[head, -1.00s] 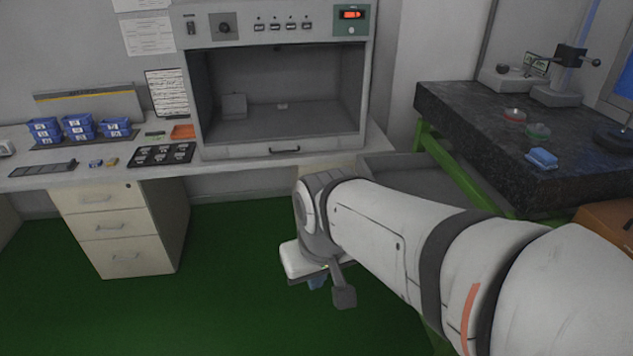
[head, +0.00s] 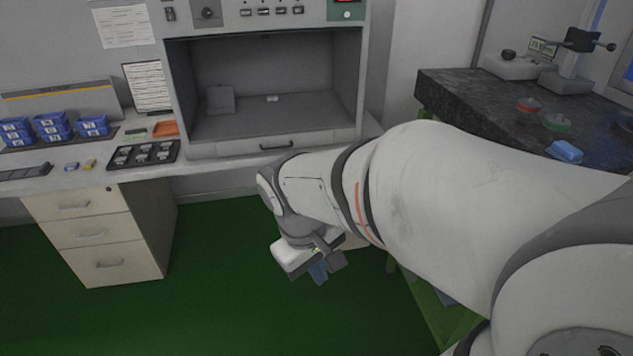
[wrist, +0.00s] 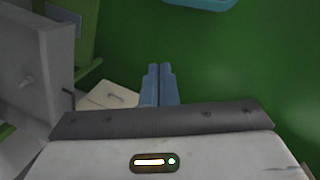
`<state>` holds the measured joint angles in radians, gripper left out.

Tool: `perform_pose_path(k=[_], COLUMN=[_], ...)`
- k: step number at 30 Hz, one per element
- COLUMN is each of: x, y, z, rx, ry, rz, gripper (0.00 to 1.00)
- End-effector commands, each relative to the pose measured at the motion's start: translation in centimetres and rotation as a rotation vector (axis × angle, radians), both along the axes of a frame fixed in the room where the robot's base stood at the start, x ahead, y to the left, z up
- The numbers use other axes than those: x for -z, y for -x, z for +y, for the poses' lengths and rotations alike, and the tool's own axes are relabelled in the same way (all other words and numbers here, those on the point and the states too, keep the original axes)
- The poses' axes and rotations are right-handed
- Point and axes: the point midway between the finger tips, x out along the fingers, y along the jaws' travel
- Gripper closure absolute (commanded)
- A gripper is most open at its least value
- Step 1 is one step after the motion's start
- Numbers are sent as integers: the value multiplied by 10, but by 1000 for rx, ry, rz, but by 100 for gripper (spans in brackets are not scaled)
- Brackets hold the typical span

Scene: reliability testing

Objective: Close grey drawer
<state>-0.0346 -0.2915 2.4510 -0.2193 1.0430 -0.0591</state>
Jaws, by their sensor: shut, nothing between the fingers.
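A grey box-like front with a small handle, which looks like the grey drawer (wrist: 32,75), is at the left edge of the wrist view. It is cut off by the frame, so how far it stands out cannot be told there. In the head view my arm covers the place where the drawer is. My gripper (head: 318,273) hangs over the green floor, below the bench front and pointing down. In the wrist view its blue fingers (wrist: 158,86) are together and empty, to the right of the grey front and apart from it.
A cream drawer unit (head: 95,235) stands at the left, and a cream front (wrist: 108,95) shows beside my fingers. The dark stone table (head: 470,110) on a green frame is at the right. A light blue rim (wrist: 200,3) shows at the top. Green floor is open.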

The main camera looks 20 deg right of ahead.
Motion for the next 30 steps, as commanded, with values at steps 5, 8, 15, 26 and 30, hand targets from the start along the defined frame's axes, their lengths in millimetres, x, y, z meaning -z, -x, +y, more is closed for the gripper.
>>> perform_pose_path(k=[5,8,15,26,30], x=[68,91,138,169,168], y=[-8,-19,-68,-116,-114], z=[-43,-66,-102,-110,-123], rx=[-216,-337,-598,-765,-766], ry=[248,389,719,966,971], rz=[357,547,951,1194,1198], gripper=[100,100,100,100,100])
